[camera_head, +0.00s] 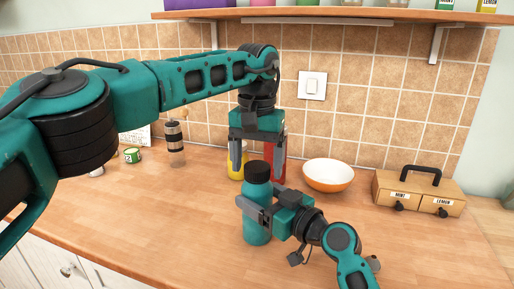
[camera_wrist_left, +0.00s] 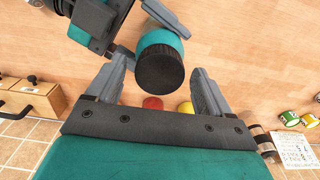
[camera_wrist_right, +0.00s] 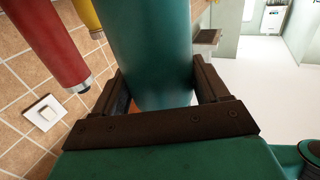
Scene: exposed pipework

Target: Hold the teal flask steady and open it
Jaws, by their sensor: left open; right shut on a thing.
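The teal flask (camera_head: 257,225) stands upright on the wooden counter, with its black cap (camera_head: 258,169) on top. My right gripper (camera_head: 255,212) is shut on the flask's body from the right; the right wrist view shows the flask (camera_wrist_right: 150,50) between its fingers. My left gripper (camera_head: 257,165) is open above and behind the cap, pointing down. In the left wrist view the cap (camera_wrist_left: 160,68) lies between and a little beyond the fingertips of my left gripper (camera_wrist_left: 163,85), touching neither finger.
A red bottle (camera_head: 277,150) and a yellow one (camera_head: 236,165) stand behind the flask. A white-and-orange bowl (camera_head: 328,175) and a wooden drawer box (camera_head: 418,193) stand to the right. A glass grinder (camera_head: 175,145) is at left. A shelf (camera_head: 330,15) hangs above. The front left counter is clear.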

